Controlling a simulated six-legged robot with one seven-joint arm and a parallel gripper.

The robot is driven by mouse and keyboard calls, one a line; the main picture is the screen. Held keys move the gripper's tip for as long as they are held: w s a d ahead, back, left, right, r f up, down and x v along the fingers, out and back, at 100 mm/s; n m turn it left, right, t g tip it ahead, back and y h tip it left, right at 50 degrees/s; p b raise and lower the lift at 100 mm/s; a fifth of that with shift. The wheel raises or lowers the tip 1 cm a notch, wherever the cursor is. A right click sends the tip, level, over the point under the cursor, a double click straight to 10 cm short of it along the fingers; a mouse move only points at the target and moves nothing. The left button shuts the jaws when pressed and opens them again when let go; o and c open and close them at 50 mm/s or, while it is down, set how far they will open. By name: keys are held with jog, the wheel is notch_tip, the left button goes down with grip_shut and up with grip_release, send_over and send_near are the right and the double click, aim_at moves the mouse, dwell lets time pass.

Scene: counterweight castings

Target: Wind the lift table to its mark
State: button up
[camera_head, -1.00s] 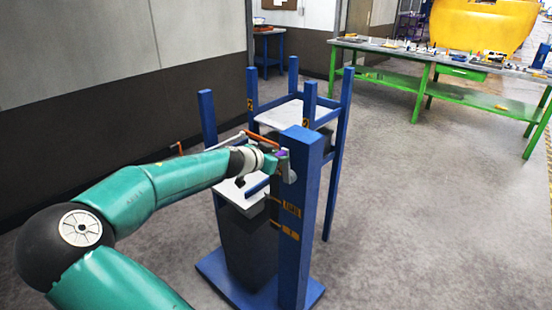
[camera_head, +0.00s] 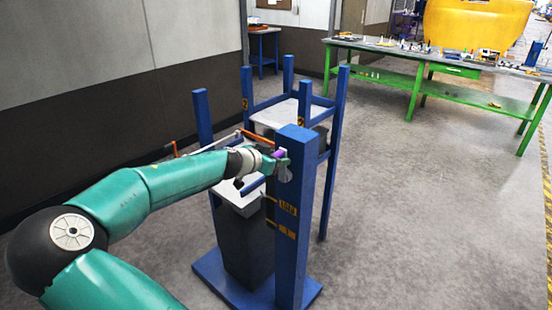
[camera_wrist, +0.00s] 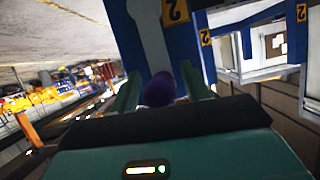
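The lift table is a blue frame with a thick post (camera_head: 296,215) and a pale platform (camera_head: 243,196) above a dark column. A crank with a grey part (camera_head: 285,174) and a purple knob (camera_head: 279,153) is on the post's upper part. My gripper (camera_head: 274,160) is at this knob. In the wrist view the round purple knob (camera_wrist: 159,91) sits between the two teal fingers of my gripper (camera_wrist: 160,80). Whether both fingers press on it is unclear.
A second pale platform (camera_head: 275,113) stands among blue posts just behind. A green-legged workbench (camera_head: 380,48) with small items is at the back right, before a yellow casting (camera_head: 478,24). A grey wall (camera_head: 70,80) is at the left. Floor to the right (camera_head: 430,210) is clear.

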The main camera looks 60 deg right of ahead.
jog(key=v, duration=1.3)
jog(key=shift+a, duration=0.4)
